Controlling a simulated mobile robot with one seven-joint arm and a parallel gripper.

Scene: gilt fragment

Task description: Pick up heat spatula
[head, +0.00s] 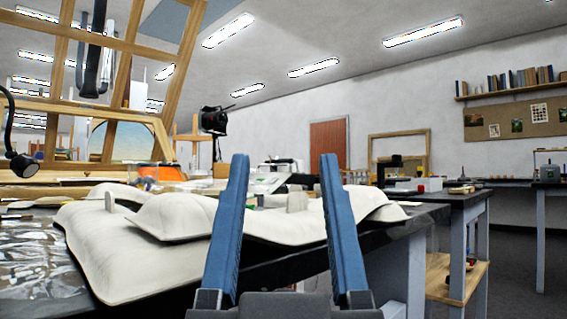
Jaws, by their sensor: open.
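My gripper (284,165) is in the middle of the head view, with its two blue fingers spread wide apart. Nothing is held between them. Beyond and between the fingers lies the work table with a pale cushion (170,217) on it. I cannot clearly make out a heat spatula. Small items lie at the far side of the table, too small or partly hidden to identify, and the fingers cover part of the table.
Lumpy pale cushions cover much of the dark-topped table (262,270). Crinkled clear film (45,260) lies at left. A tall wooden frame (178,75) and a black lamp (213,121) rise behind. Another dark table (462,197) stands at right, with open floor beyond.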

